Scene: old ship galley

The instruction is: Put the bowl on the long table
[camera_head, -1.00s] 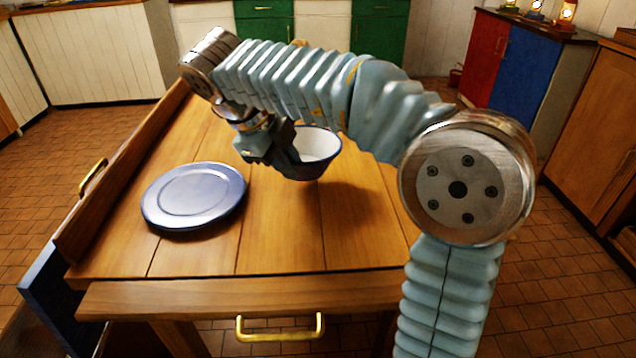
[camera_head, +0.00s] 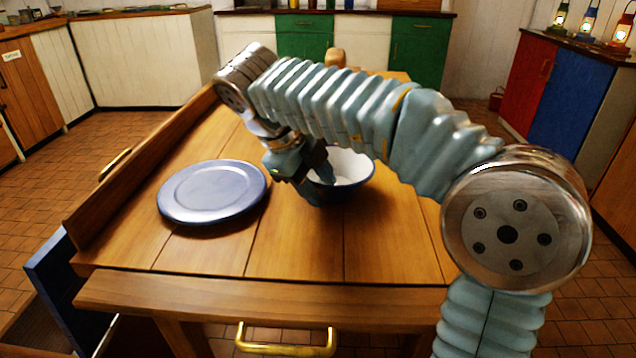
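The bowl (camera_head: 352,168), white inside with a dark blue rim and outside, is over the middle of the wooden table (camera_head: 295,240), right of the plate. My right gripper (camera_head: 318,182) is at its left rim, one finger inside and one outside, and appears shut on the rim. The bowl looks nearly upright, at or just above the boards; its underside is partly hidden, so I cannot tell if it touches. My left gripper is out of view.
A blue plate (camera_head: 212,191) lies on the table to the left. A raised wooden edge (camera_head: 140,170) runs along the table's left side. A tan object (camera_head: 335,58) shows at the far end. Bare boards lie in front of the bowl. Lit lanterns (camera_head: 588,20) stand on the right cabinet.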

